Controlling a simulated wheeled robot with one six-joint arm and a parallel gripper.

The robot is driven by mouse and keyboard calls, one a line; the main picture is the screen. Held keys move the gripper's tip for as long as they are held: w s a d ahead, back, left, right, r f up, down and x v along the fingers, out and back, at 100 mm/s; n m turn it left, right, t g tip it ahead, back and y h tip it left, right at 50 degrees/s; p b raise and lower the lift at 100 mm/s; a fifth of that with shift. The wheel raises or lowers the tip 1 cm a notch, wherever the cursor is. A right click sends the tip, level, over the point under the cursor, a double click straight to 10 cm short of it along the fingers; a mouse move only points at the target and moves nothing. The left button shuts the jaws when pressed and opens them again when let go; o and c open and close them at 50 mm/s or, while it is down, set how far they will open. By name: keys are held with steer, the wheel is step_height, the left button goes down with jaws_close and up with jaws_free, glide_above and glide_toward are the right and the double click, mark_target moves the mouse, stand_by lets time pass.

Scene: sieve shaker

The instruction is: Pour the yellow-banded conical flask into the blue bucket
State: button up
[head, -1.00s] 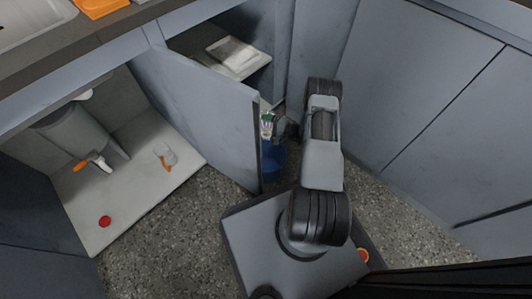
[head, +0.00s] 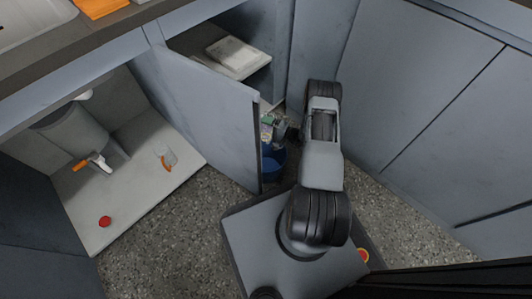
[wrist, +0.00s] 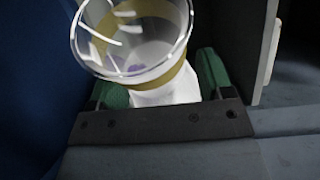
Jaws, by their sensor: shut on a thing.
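My gripper (wrist: 155,85) is shut on the yellow-banded conical flask (wrist: 150,90), with its green pads on either side. The flask is clear glass with a wide yellow band, and its round rim faces the wrist camera. Small purple patches show inside it. In the head view my gripper (head: 270,127) is beside the open cabinet door's edge, and the flask is too small there to make out clearly. The blue bucket (head: 272,165) stands on the floor just below my gripper, partly hidden by the door. A dark blue surface fills the left of the wrist view.
The open cabinet door (head: 205,115) stands close to the left of my gripper. A shelf holds a pale tray (head: 236,52). In the left cabinet are a grey container with a tap (head: 75,135), an orange-marked glass (head: 166,157) and a red disc (head: 105,221). Speckled floor is clear in front.

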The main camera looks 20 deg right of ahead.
steer(key=shift+s+f+n, duration=0.1)
steer(key=shift+f+n, duration=0.05)
steer(key=shift+n, duration=0.35)
stand_by(0.5)
steer(key=shift+s+a+r+n+t+y, duration=0.1)
steer(key=shift+s+r+n+t+y, duration=0.1)
steer(key=shift+r+n+y, duration=0.25)
steer(key=shift+s+a+r+n+t+y, duration=0.1)
steer(key=shift+r+n+t+y, duration=0.15)
steer(key=shift+n, duration=0.4)
stand_by(2.6)
